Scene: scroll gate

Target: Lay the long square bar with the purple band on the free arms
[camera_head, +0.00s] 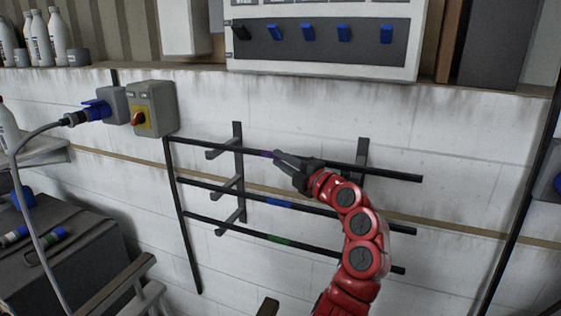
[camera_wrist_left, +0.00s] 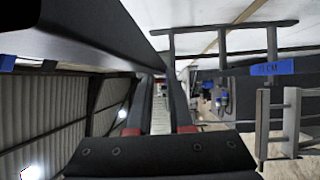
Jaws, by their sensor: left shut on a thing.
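The long dark square bar (camera_head: 330,162) runs across the top of the wall rack in the head view, its right end slightly lower in the picture. Its purple band (camera_head: 267,154) shows just left of my left gripper (camera_head: 278,158). That gripper is shut on the bar beside the band. The top rack arm (camera_head: 220,152) on the left post is close below the bar; I cannot tell whether they touch. The right post (camera_head: 361,152) stands behind the bar, its arm largely hidden by my gripper and red arm. My right gripper is not in view.
A blue-banded bar (camera_head: 315,208) and a green-banded bar (camera_head: 330,252) lie on the lower arms. A switch box (camera_head: 152,108) is near the bar's left end. A panel of switches (camera_head: 318,42) hangs above. A cable (camera_head: 25,195) and dark case (camera_head: 70,250) are left.

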